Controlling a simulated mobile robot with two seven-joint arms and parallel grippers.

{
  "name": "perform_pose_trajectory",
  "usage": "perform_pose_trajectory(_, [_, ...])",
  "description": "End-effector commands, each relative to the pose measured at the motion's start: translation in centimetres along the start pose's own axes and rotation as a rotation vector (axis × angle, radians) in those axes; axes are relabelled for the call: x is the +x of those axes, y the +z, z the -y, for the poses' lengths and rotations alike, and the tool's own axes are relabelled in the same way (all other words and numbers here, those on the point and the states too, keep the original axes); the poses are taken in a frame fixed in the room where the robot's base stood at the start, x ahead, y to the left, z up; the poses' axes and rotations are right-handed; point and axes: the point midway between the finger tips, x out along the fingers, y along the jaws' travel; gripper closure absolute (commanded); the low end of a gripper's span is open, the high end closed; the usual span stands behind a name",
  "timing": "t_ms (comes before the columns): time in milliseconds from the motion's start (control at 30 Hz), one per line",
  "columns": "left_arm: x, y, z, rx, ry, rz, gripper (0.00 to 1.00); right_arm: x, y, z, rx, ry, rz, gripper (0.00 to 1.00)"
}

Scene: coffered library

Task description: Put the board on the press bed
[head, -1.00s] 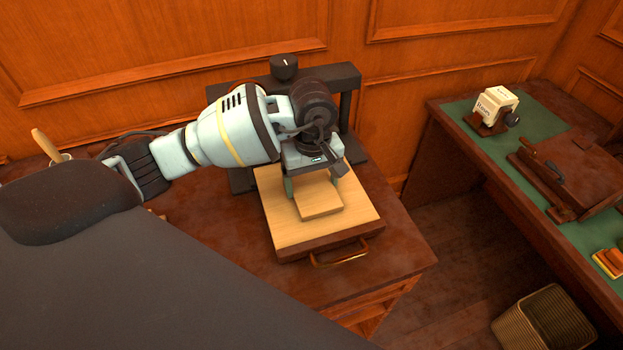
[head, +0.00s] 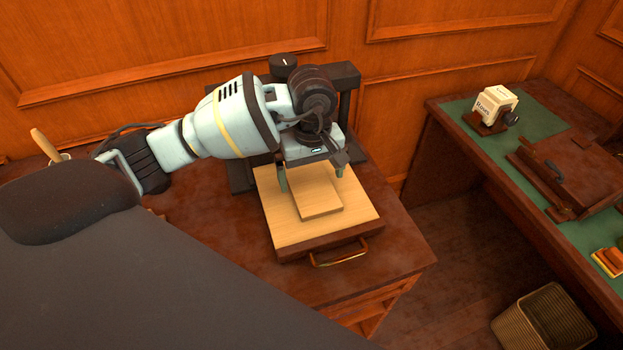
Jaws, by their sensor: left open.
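The board (head: 318,200) is a small flat square of light wood. It lies flat on the press bed (head: 290,233), a larger pale wooden slab with a dark front edge and a brass handle. My left gripper (head: 311,178) is above the back part of the board, pointing down. Its two fingers are spread apart, and the board is not held between them. The dark press frame (head: 349,85) with a knob on top stands behind, partly hidden by my left arm. My right gripper is not in view.
The bed sits on a brown cabinet (head: 400,240). A handled tool in a cup (head: 47,146) is at the left. At the right, a green-topped desk (head: 545,122) holds a cream block device (head: 494,107) and a brown case (head: 575,170). A wicker basket (head: 543,318) stands on the floor.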

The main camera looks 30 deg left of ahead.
Motion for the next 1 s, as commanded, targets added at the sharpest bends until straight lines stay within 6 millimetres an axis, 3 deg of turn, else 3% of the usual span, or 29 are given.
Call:
perform_pose_trajectory(300, [-6.4, -0.1, 0.0, -0.001, 0.002, -0.002, 0.0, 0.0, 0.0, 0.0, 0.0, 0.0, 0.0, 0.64])
perform_pose_trajectory(500, [-9.0, -0.1, 0.0, -0.001, 0.001, -0.001, 0.0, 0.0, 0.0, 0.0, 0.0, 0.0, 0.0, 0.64])
perform_pose_trajectory(1000, [-9.8, 0.0, 0.0, -0.001, -0.001, 0.001, 0.0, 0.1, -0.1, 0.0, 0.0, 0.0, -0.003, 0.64])
